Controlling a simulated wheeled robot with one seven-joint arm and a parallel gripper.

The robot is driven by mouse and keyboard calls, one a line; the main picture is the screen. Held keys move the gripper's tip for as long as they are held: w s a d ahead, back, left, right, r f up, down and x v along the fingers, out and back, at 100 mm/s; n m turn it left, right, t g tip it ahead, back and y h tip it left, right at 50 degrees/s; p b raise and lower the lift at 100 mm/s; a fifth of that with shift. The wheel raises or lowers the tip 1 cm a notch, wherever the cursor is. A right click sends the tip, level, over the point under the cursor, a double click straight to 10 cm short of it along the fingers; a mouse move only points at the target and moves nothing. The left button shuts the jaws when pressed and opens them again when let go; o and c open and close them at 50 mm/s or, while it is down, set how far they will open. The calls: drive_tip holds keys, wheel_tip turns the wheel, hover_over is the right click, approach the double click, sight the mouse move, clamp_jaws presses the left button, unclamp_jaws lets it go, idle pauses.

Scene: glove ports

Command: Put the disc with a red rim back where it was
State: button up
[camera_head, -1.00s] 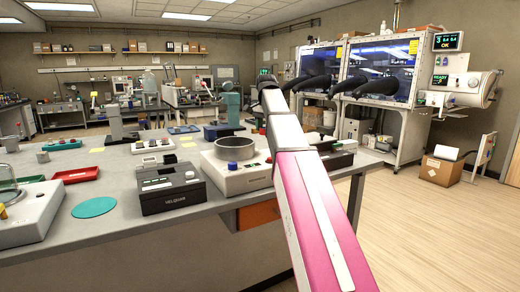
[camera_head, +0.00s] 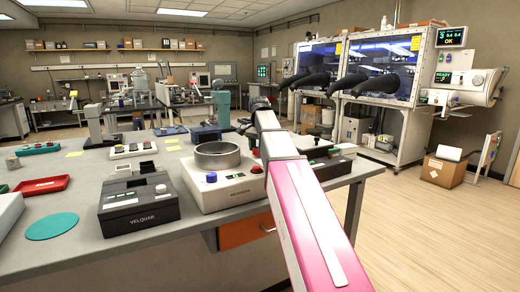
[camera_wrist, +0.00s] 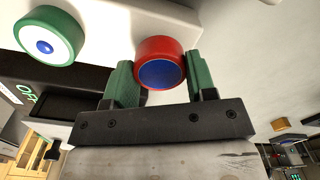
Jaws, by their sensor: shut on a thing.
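The disc with a red rim (camera_wrist: 160,62) has a blue face and sits between the two green fingers of my gripper (camera_wrist: 158,70) in the wrist view. My gripper is shut on it. A second disc, with a green rim (camera_wrist: 48,34), a white face and a blue centre, shows at the upper left of the wrist view, apart from my fingers and beside a white surface (camera_wrist: 120,22). In the head view my arm reaches over the bench, and I cannot make out the held disc or the fingers there.
The grey bench (camera_head: 95,178) carries a black device (camera_head: 138,208), a white device with a metal ring (camera_head: 222,185), a red tray (camera_head: 40,186) and a teal round mat (camera_head: 52,225). A glovebox with black gloves (camera_head: 368,82) stands behind at the right. Floor (camera_head: 430,235) is clear at the right.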

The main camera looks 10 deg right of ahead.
drive_tip(key=shift+f, duration=0.55)
drive_tip(key=shift+f, duration=0.1)
drive_tip(key=o, duration=1)
wheel_tip(320, 180, up, 12)
drive_tip(key=shift+r, duration=0.1)
drive_tip(key=shift+s, duration=0.15)
